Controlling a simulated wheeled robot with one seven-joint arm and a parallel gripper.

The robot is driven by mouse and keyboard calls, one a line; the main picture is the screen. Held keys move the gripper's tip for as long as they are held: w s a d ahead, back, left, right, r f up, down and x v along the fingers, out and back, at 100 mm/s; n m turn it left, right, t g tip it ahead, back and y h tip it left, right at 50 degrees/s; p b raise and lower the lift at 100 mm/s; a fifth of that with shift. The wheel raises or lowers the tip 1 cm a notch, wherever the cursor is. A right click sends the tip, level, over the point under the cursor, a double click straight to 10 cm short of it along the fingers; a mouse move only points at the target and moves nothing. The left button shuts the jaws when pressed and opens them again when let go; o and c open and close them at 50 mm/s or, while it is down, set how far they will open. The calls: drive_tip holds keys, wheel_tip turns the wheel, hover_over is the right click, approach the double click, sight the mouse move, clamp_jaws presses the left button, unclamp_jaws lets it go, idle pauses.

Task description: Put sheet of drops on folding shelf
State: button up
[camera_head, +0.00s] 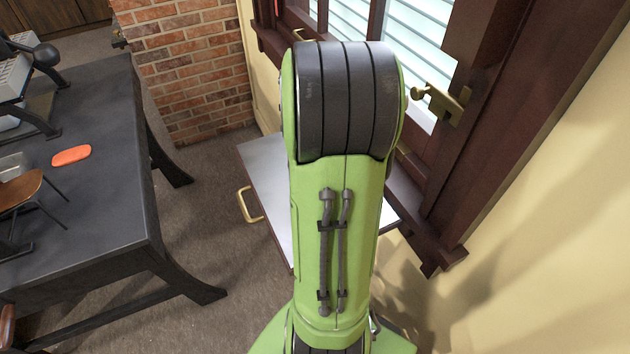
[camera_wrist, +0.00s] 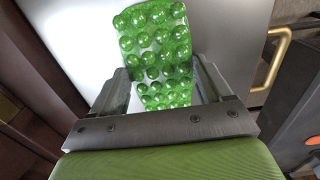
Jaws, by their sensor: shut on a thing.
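The sheet of drops (camera_wrist: 155,45) is a flat piece covered with green, glossy round drops. In the wrist view it lies between the fingers of my gripper (camera_wrist: 162,92), which is shut on it, and extends beyond the fingertips. The folding shelf (camera_wrist: 225,35) is a pale grey-white surface behind the sheet in the wrist view. In the head view the shelf (camera_head: 262,165) is below the window, partly hidden by my green arm. The sheet and gripper are hidden in the head view. I cannot tell whether the sheet touches the shelf.
A brass handle (camera_wrist: 272,60) is on the shelf's edge. A dark table (camera_head: 110,190) with an orange item (camera_head: 71,156) stands to the left. A window frame with a brass latch (camera_head: 445,102) is close on the right. Brown floor lies between table and shelf.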

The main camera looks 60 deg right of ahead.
drive_tip(key=shift+f, duration=0.2)
drive_tip(key=o, duration=1.1)
wheel_tip(320, 180, up, 12)
drive_tip(key=r+p, duration=0.1)
drive_tip(key=p, duration=0.3)
drive_tip(key=w+a+r+n+t+h, duration=0.1)
drive_tip(key=w+a+r+n+t, duration=0.15)
drive_tip(key=a, duration=1.15)
drive_tip(key=s+a+n+t+y, duration=0.1)
drive_tip(key=s+a+n+t, duration=0.2)
drive_tip(key=a, duration=0.8)
drive_tip(key=shift+s+a+f+n, duration=0.2)
drive_tip(key=shift+s+n, duration=0.15)
drive_tip(key=shift+s, duration=0.8)
drive_tip(key=shift+s, duration=0.1)
